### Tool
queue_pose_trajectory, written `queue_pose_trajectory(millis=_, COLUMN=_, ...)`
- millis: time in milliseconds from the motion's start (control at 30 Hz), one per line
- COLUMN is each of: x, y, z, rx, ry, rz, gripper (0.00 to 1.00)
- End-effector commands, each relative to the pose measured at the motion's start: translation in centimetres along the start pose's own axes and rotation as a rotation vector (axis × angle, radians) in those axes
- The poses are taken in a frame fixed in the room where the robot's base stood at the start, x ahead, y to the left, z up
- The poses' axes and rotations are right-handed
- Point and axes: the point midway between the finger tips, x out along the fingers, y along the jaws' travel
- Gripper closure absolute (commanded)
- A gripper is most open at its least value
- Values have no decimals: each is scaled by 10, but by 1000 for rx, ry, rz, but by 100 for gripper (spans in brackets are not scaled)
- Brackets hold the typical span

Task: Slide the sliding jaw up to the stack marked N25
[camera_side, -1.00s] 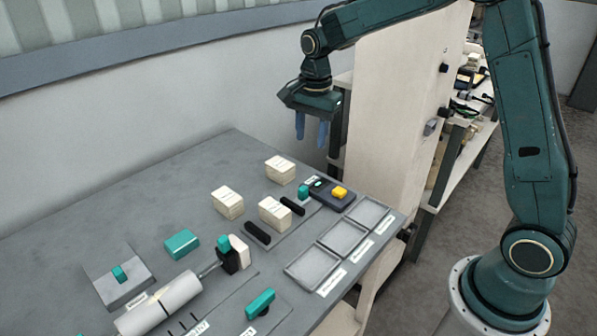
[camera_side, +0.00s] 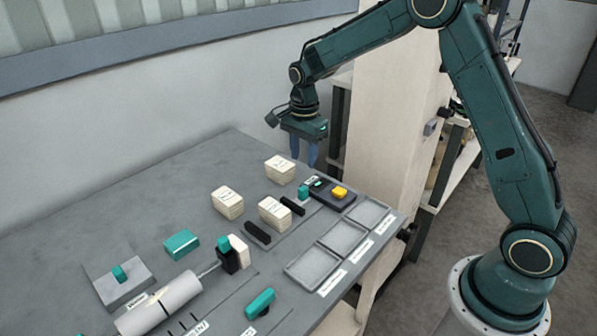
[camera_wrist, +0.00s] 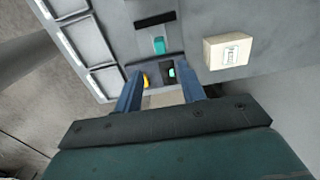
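My gripper (camera_side: 304,160) hangs over the far end of the grey table, its two blue fingers apart with nothing between them. It also shows in the wrist view (camera_wrist: 162,85). A black bar (camera_side: 292,206) with a teal block (camera_side: 303,191) at its end seems to be the sliding jaw; in the wrist view the bar (camera_wrist: 156,20) and teal block (camera_wrist: 159,45) lie beyond my fingers. A paper stack (camera_side: 275,213) stands between this bar and a second black bar (camera_side: 257,233). Its marking is too small to read, so I cannot confirm N25.
Two other paper stacks (camera_side: 281,169) (camera_side: 228,203) stand nearby. A dark box with a yellow button (camera_side: 339,191) sits beside the teal block. Several shallow trays (camera_side: 343,236) line the table edge. A roller (camera_side: 160,304) and teal-handled parts occupy the front left.

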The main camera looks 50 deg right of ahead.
Motion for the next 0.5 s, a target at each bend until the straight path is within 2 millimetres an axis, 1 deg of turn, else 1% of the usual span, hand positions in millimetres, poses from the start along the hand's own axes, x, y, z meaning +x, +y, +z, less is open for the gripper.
queue_pose_trajectory(millis=33, x=8, y=1, z=0, rx=0, ry=0, rz=4, gripper=60)
queue_pose_trajectory(millis=500, x=79, y=1, z=0, rx=-1, ry=0, rz=4, gripper=60)
